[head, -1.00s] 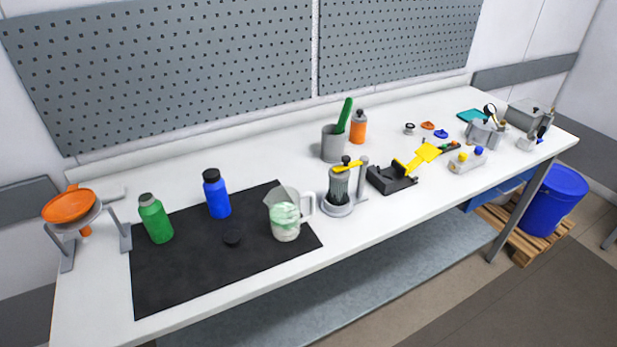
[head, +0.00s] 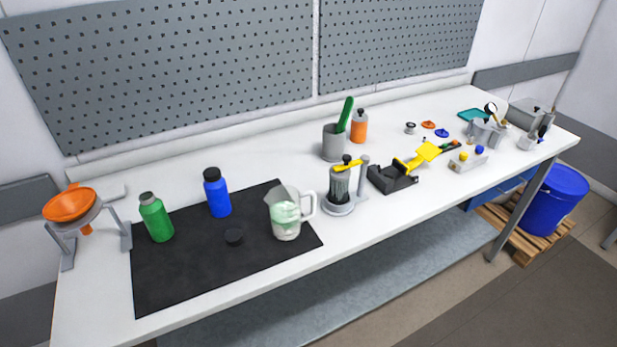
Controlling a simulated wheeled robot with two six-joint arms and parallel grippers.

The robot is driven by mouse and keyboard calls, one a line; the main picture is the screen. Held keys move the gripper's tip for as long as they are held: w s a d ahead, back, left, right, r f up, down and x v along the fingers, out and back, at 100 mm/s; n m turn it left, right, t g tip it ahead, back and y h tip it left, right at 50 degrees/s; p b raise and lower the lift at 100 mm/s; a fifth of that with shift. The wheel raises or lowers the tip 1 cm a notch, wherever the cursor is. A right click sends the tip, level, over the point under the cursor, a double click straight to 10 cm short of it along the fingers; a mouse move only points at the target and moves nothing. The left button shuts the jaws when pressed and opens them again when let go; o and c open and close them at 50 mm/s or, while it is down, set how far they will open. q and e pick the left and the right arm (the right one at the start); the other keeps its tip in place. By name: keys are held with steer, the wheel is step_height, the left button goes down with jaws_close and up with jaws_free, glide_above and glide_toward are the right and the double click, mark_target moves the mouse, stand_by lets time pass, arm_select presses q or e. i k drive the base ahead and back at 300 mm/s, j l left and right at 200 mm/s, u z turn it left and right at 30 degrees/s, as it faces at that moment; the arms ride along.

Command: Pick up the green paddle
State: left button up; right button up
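The green paddle (head: 345,114) leans upright, tilted a little to the right, in a grey cylindrical cup (head: 333,145) at the back middle of the white bench. Only its upper part shows above the cup's rim; its lower end is hidden inside the cup. An orange bottle with a grey cap (head: 359,127) stands just right of the cup. Neither of my grippers is in the head view.
A grey device with a yellow lever (head: 340,191) stands before the cup. A yellow scoop (head: 422,155) rests at a black holder (head: 391,180).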

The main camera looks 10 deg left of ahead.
mark_target(347, 108)
steer(key=i+l, duration=0.2)
steer(key=l, duration=0.15)
steer(key=i+l+u, duration=0.15)
steer(key=i+l, duration=0.2)
steer(key=l, duration=0.3)
steer(key=i+l+u, duration=0.15)
steer(key=l, duration=0.2)
